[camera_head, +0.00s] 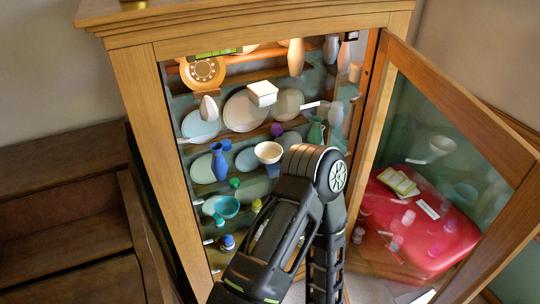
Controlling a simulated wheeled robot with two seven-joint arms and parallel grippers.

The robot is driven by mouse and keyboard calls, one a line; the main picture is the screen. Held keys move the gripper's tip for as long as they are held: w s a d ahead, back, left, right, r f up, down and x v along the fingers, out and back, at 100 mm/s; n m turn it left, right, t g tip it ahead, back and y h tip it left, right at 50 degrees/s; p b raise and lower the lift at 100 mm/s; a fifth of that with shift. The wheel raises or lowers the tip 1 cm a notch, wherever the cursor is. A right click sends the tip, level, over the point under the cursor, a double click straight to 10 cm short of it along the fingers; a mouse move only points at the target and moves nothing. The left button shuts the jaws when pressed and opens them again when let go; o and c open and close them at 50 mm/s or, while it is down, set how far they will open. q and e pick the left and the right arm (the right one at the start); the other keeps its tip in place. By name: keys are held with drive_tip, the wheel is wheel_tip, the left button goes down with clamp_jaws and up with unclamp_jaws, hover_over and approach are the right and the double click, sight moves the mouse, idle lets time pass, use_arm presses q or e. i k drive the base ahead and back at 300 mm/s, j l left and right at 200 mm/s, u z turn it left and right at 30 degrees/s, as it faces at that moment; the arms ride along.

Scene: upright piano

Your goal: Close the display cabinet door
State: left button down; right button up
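The wooden display cabinet (133,98) stands in the middle with its front open. Its door (461,108), a wooden frame around a glass pane, is hinged on the cabinet's right side and stands wide open, swung out toward the lower right. The door's lower end runs out of the picture. One of my black arms (291,203) rises from the bottom edge, bends in front of the cabinet opening and goes down again, left of the door. It hides part of the lower shelves. Neither gripper shows, and I see no contact with the door.
Shelves hold plates (244,110), a blue vase (219,162), a cream bowl (268,152), a teal bowl (226,207) and an orange rotary phone (203,73). A red case-like object (455,238) shows through the glass. Dark wooden furniture (62,205) stands close on the left.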

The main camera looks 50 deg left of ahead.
sight(512, 157)
drive_tip(key=k+u, duration=0.15)
drive_tip(key=u, duration=1.2)
drive_tip(key=i+l+u, duration=0.1)
drive_tip(key=u, duration=0.3)
drive_tip(key=k+l+z, duration=0.45)
drive_tip(key=i+l, duration=0.1)
drive_tip(key=l, duration=0.2)
